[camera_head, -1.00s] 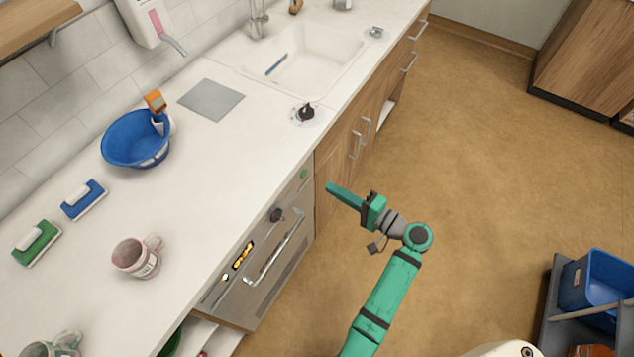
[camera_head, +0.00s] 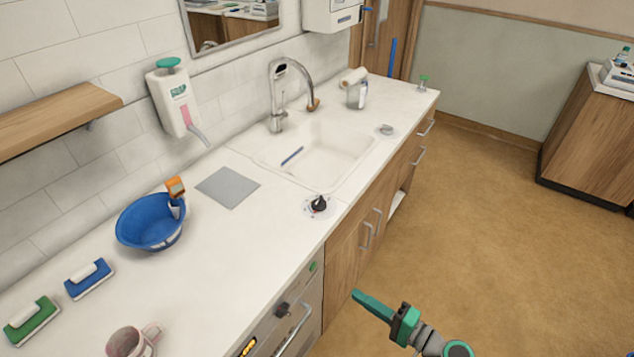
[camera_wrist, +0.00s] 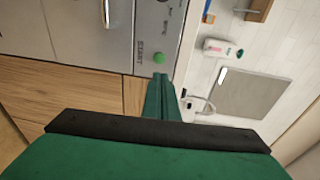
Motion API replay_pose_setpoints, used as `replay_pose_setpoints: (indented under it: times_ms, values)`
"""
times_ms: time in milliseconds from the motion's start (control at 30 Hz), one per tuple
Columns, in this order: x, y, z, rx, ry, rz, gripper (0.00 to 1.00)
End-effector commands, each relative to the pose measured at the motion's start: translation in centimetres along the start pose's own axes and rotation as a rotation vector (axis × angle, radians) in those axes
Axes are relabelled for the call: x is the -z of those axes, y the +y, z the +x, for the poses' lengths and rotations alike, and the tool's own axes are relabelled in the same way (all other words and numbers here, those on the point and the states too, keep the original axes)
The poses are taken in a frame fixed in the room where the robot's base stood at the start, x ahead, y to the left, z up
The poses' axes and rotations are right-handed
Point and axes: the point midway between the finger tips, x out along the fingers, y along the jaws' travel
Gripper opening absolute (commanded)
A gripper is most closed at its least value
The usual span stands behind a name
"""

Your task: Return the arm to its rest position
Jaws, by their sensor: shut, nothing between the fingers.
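My green gripper (camera_head: 371,305) is in the lower right of the head view, beside the counter front and over the brown floor. Its fingers are together and empty. In the wrist view the shut fingers (camera_wrist: 160,92) point toward the appliance front with a green button (camera_wrist: 159,58). A gap shows between the gripper and the cabinet doors in the head view. Most of my arm is cut off by the bottom edge of the head view.
The white counter (camera_head: 255,240) holds a blue bowl (camera_head: 150,228), a blue brush (camera_head: 88,280), a green brush (camera_head: 32,320), a mug (camera_head: 130,342) and a black knob (camera_head: 319,204). A sink (camera_head: 325,150) is set in it. The floor (camera_head: 480,210) at right is clear.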

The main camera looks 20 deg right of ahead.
Motion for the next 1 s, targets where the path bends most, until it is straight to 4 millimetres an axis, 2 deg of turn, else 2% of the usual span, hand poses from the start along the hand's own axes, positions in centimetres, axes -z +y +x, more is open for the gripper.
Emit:
replay_pose_setpoints:
  times_ms: [133,233,400,533,700,800,900,1000]
  values:
    - [-0.3,0.5,0.2,-0.010,0.006,0.004,0.00]
    - [-1.3,2.3,1.2,-0.050,0.029,0.015,0.00]
    - [-5.0,8.0,3.5,-0.195,0.114,0.015,0.00]
    - [-8.5,12.2,4.2,-0.326,0.183,-0.028,0.00]
    - [-13.1,16.2,3.4,-0.486,0.254,-0.136,0.00]
    - [-15.7,17.5,2.3,-0.566,0.287,-0.225,0.00]
    - [-18.1,17.9,0.9,-0.634,0.313,-0.330,0.00]
    - [-20.4,17.6,-0.7,-0.688,0.333,-0.450,0.00]
